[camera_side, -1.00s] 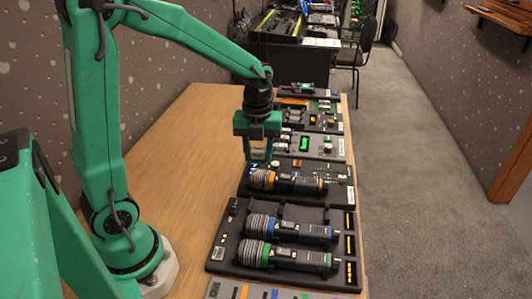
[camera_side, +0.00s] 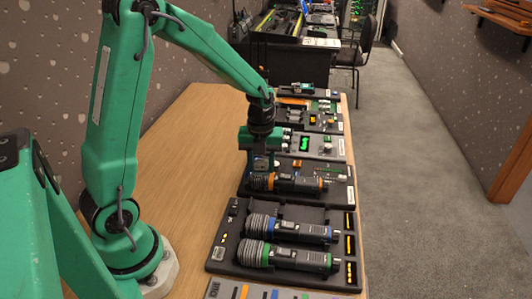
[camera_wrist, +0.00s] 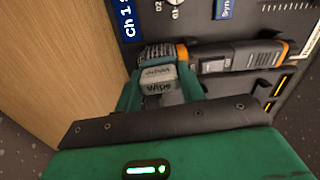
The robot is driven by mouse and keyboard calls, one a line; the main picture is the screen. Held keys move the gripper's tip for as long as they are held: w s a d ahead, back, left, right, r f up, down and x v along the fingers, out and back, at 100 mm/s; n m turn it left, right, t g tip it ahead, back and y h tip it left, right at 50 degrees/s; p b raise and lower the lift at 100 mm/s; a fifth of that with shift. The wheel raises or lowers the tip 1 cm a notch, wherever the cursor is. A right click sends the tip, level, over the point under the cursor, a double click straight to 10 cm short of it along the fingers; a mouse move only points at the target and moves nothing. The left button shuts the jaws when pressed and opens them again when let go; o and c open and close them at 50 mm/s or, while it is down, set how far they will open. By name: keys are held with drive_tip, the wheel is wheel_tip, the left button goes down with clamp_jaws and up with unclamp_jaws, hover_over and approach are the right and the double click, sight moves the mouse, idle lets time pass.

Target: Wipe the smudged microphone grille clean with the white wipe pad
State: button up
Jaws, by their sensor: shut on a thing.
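The microphone with an orange ring (camera_side: 290,183) lies on its side in a dark tray, its grille (camera_side: 257,182) toward the left. It also shows in the wrist view (camera_wrist: 240,56), with part of its grille (camera_wrist: 152,54) behind the pad. My gripper (camera_side: 258,170) is directly over the grille, pointing down. In the wrist view my gripper (camera_wrist: 160,68) is shut on the pale wipe pad (camera_wrist: 160,78), which is printed "Wipe". The pad is at the grille or just above it; I cannot tell whether they touch. Any smudge is too small or hidden to make out.
Nearer, a second tray (camera_side: 225,250) holds a blue-ringed microphone (camera_side: 290,229) and a green-ringed microphone (camera_side: 290,257). Farther back are more electronics panels (camera_side: 322,145). The wooden tabletop (camera_side: 190,150) to the left is bare.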

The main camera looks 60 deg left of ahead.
drive_tip(key=shift+w+a, duration=0.85)
drive_tip(key=shift+a, duration=0.05)
drive_tip(key=shift+s+d, duration=2.15)
drive_tip(key=shift+w+a, duration=2.1)
drive_tip(key=shift+a, duration=0.05)
drive_tip(key=shift+s+d, duration=1.95)
drive_tip(key=shift+s+d+r, duration=0.1)
drive_tip(key=shift+r, duration=0.1)
wheel_tip(320, 180, up, 8)
drive_tip(key=shift+f, duration=0.15)
